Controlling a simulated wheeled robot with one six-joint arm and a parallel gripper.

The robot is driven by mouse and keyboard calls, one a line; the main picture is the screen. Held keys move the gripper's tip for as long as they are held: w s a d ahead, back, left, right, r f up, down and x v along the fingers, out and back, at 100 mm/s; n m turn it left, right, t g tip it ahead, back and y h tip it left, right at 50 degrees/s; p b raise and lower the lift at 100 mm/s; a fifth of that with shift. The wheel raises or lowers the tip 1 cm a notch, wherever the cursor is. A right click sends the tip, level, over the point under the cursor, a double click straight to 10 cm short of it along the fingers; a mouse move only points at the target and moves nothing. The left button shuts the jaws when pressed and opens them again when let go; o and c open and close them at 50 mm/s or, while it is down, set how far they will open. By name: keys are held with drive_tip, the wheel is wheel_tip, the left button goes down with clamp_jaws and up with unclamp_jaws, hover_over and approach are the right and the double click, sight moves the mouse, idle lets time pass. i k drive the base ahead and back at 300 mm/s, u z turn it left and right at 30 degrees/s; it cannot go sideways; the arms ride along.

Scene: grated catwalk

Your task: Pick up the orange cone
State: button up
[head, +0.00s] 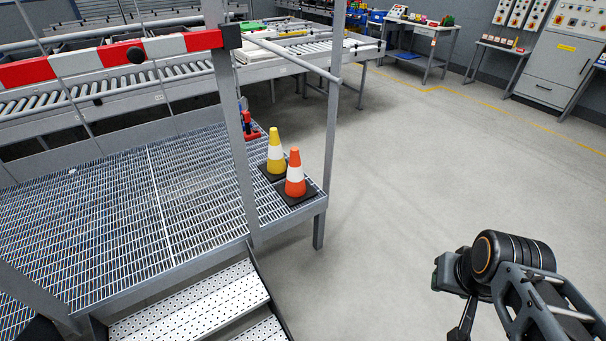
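The orange cone (295,174) has a white band and a dark square base. It stands upright on the grated platform at its right corner, near the edge. My arm (512,258) is at the lower right of the head view, well apart from the cone across open floor. My gripper (462,318) is only partly seen at the lower end of the arm; its fingers are too unclear to tell whether they are open or shut. Nothing shows in it.
A yellow cone (276,152) stands close behind and left of the orange one. A red object (250,128) lies farther back. Metal posts (333,100) and a red-white barrier (110,57) frame the platform. White steps (190,305) are in front. The floor to the right is clear.

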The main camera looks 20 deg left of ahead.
sight(297, 191)
drive_tip(key=i, duration=3.4)
drive_tip(key=u, duration=4.7)
drive_tip(key=i, duration=0.5)
drive_tip(key=u, duration=0.05)
